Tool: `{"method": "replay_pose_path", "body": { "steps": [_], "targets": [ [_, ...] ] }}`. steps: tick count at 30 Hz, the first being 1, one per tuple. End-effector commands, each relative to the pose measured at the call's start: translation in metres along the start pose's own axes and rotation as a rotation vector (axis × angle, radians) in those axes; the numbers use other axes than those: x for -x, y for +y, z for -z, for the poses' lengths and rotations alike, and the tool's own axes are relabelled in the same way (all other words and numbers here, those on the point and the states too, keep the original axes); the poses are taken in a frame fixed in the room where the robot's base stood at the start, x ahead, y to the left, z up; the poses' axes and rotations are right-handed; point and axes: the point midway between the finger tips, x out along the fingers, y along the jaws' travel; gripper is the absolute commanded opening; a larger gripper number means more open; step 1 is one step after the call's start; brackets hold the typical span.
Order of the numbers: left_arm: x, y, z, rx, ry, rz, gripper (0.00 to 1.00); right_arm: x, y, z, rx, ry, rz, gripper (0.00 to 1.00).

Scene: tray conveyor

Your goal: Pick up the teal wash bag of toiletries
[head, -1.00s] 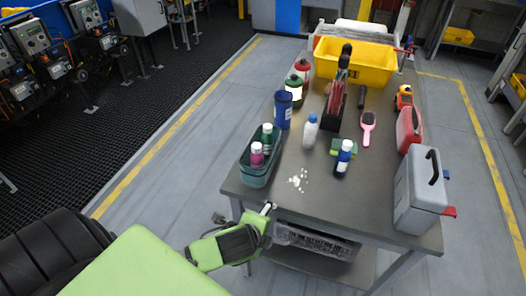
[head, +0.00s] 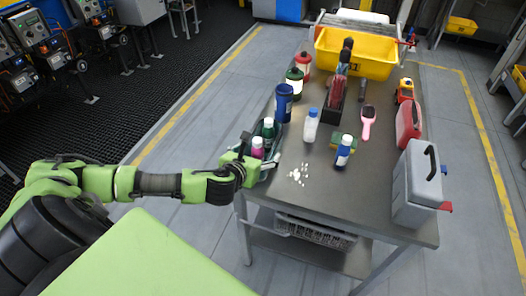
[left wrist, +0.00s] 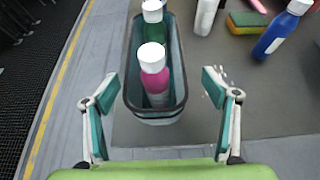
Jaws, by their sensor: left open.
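The teal wash bag (head: 275,152) stands at the near left edge of the table in the head view, partly hidden by my left gripper. It is an open-topped bag holding a pink bottle (head: 257,147) and a green bottle (head: 267,130), both with white caps. In the left wrist view the bag (left wrist: 182,92) lies ahead, with its near end between and slightly beyond the fingertips. My left gripper (left wrist: 154,90) is open, its two fingers spread wide on either side of the bag's near end, with gaps visible. My right gripper is not in view.
The grey table (head: 340,210) also carries a dark blue container (head: 283,104), a white bottle (head: 310,127), a blue bottle (head: 344,152), a sponge (head: 337,140), spilled white pieces (head: 298,174) and a grey case (head: 417,187). A yellow bin (head: 352,55) stands at the far end.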

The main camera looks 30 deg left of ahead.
Motion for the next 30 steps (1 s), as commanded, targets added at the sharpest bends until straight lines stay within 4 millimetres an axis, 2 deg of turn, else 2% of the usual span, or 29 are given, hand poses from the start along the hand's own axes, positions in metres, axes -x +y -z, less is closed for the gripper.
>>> {"method": "replay_pose_path", "body": {
  "steps": [3, 6, 14, 24, 30],
  "targets": [
    [-0.019, 0.0, -0.001, 0.001, 0.0, 0.0, 0.79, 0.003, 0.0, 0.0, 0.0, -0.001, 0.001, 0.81],
    [-0.029, 0.0, 0.0, 0.001, 0.001, 0.0, 0.79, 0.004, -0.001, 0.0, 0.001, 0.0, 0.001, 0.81],
    [-0.041, 0.002, -0.001, 0.002, 0.001, 0.0, 0.79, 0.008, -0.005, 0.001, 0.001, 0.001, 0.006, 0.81],
    [-0.08, 0.008, -0.003, 0.003, 0.0, -0.001, 0.79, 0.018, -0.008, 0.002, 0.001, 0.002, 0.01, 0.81],
    [-0.087, 0.007, -0.001, 0.002, 0.002, 0.001, 0.79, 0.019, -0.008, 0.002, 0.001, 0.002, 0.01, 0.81]
  ]
}}
